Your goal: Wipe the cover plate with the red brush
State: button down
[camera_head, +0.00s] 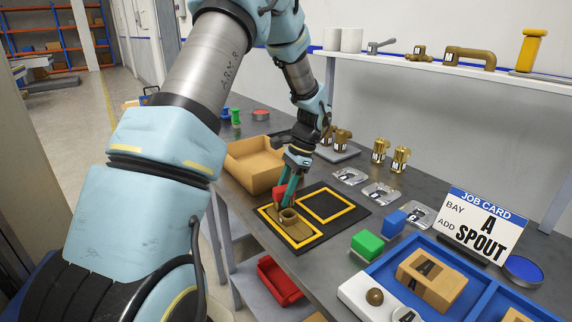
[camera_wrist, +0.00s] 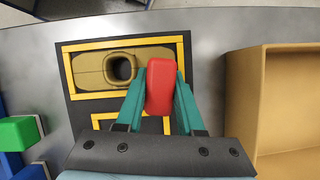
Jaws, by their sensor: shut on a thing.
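My gripper (camera_head: 290,183) is shut on a red block-shaped piece, the red brush (camera_head: 280,193). In the wrist view the red brush (camera_wrist: 160,86) sits between the teal fingers (camera_wrist: 158,92). A tan-brown plate with a raised round collar and a dark hole (camera_wrist: 120,68), likely the cover plate (camera_head: 289,217), lies inside a yellow frame on a black mat. The brush is over or beside the plate's right end in the wrist view. I cannot tell whether they touch. The brush's underside is hidden.
A second yellow frame (camera_head: 326,206) on the mat is empty. A cardboard box (camera_head: 245,172) stands left of the mat. A green block (camera_head: 367,245), a blue block (camera_head: 393,223) and a blue tray (camera_head: 372,283) are to the right.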

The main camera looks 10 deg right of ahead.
notch_tip(320, 180, up, 3)
jog(key=shift+a+f, duration=0.1)
jog(key=shift+f, duration=0.1)
jog(key=shift+r+p, duration=0.65)
jog(key=shift+p, duration=0.25)
jog(key=shift+r+p, duration=1.4)
jog(key=shift+r, duration=0.45)
